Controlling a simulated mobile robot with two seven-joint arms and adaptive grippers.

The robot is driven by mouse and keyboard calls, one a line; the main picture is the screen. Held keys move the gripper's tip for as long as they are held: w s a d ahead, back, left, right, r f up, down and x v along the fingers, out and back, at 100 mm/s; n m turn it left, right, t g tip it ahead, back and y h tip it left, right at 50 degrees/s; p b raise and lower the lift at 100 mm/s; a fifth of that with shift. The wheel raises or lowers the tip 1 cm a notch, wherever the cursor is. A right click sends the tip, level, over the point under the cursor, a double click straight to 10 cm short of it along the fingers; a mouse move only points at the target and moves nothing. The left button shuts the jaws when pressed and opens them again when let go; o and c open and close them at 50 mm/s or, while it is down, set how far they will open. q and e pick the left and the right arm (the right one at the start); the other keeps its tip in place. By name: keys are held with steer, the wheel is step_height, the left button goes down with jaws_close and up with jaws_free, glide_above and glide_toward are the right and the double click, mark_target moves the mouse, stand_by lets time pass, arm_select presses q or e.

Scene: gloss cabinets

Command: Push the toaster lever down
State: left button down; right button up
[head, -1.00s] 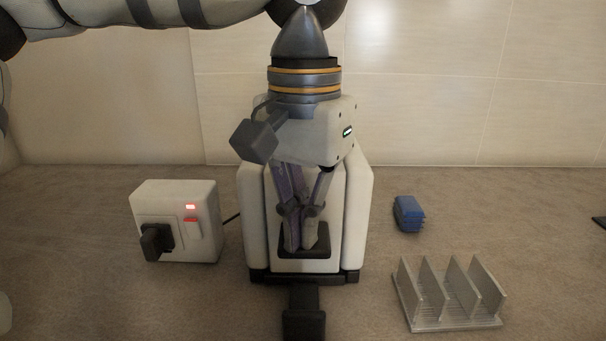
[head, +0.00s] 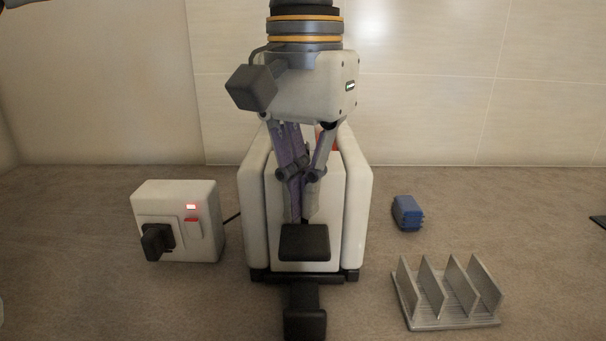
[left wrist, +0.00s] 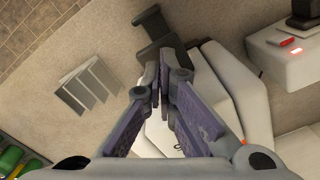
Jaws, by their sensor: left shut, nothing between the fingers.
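The white toaster (head: 352,215) stands in the middle of the counter. Its black lever (head: 304,243) is a flat pad on the front face, low down near the dark base. My left gripper (head: 302,220) is shut and empty, pointing down in front of the toaster, its tips just above the lever's upper edge. I cannot tell whether they touch it. My right gripper is not in view.
A white power box (head: 175,200) with a red light and black plug stands left. A blue block (head: 408,213) and a metal rack (head: 448,295) are right. A black handle-like piece (head: 304,312) sticks out in front of the toaster's base. Counter between is clear.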

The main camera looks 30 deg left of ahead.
arm_select(q)
step_height(320, 180, up, 8)
steer(key=shift+f, duration=0.2)
stand_by(0.5)
